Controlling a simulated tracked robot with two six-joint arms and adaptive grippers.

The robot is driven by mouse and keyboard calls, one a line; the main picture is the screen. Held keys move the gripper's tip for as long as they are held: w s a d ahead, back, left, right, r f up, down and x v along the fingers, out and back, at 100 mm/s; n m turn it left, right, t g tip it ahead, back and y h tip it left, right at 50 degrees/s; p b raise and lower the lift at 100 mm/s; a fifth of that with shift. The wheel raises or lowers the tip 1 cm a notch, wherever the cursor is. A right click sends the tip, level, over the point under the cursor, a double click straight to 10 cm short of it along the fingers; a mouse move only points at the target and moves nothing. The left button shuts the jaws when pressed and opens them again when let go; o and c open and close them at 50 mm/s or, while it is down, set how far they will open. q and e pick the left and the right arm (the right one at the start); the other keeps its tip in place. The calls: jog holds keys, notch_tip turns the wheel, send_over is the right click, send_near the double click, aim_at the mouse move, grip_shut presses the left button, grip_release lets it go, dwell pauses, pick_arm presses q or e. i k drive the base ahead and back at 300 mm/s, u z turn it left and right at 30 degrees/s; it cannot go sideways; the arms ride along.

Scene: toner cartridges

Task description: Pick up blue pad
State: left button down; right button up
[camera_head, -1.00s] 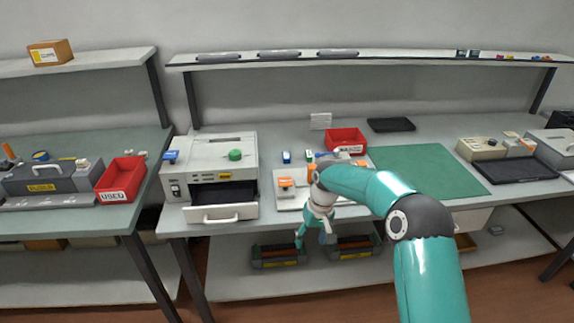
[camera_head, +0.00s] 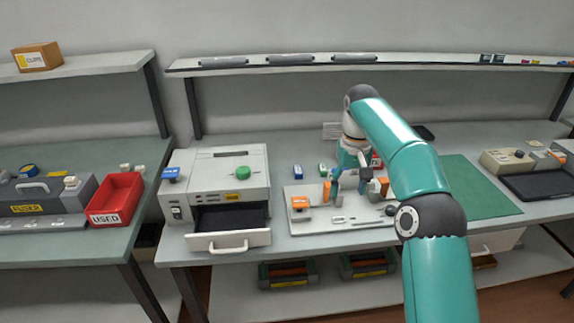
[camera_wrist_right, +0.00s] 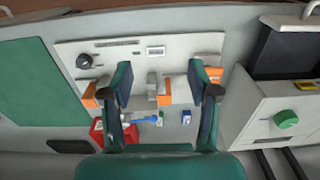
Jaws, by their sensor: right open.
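Two small blue things could be the blue pad; I cannot tell which. One is a small blue block (camera_head: 299,172) with a pale label, standing on the bench behind the white board and left of a green block (camera_head: 322,170). The wrist view shows the blue block (camera_wrist_right: 186,117) beyond the open fingers. The other is a blue piece (camera_head: 170,174) on the left top of the grey machine. My right gripper (camera_head: 351,192) is open and empty above the white board, right of the blue block. My left gripper is not in view.
The white board (camera_head: 325,220) carries orange clamps. The grey machine (camera_head: 222,170) has its drawer (camera_head: 229,237) pulled out. A red bin (camera_wrist_right: 97,133) stands behind the board. A green mat (camera_head: 475,190) lies clear at right. A red USED bin (camera_head: 115,198) stands at left.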

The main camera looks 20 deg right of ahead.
aim_at(299, 175)
jog(key=i, duration=1.05)
jog(key=z, duration=0.05)
